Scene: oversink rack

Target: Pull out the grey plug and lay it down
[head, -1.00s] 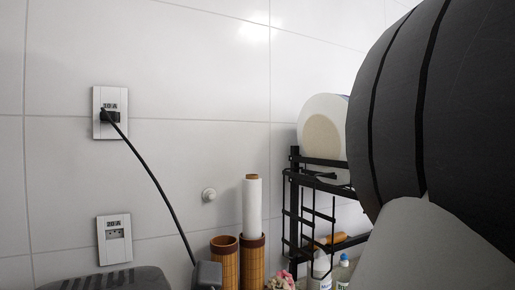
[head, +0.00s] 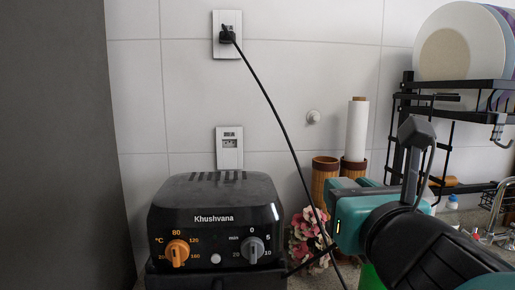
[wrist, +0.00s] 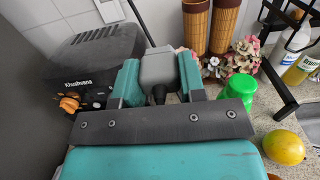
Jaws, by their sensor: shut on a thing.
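My gripper (head: 342,205) is in the air to the right of the black air fryer. In the wrist view its two teal fingers are shut on the grey plug (wrist: 158,68), one on each side. The plug's black cord end faces my wrist; its far end and pins are hidden. In the head view I cannot make out the plug. The lower wall socket (head: 229,150) shows an empty face, apart from my gripper. The upper wall socket (head: 233,18) holds a black plug (head: 227,37) with a long black cord hanging down.
The air fryer (head: 215,215) stands left of my gripper. Bamboo holders (head: 324,175), pink flowers (head: 305,235) and a green cup (wrist: 236,89) are close by. A black dish rack (head: 450,84) is at right. A yellow fruit (wrist: 285,147) lies on the counter.

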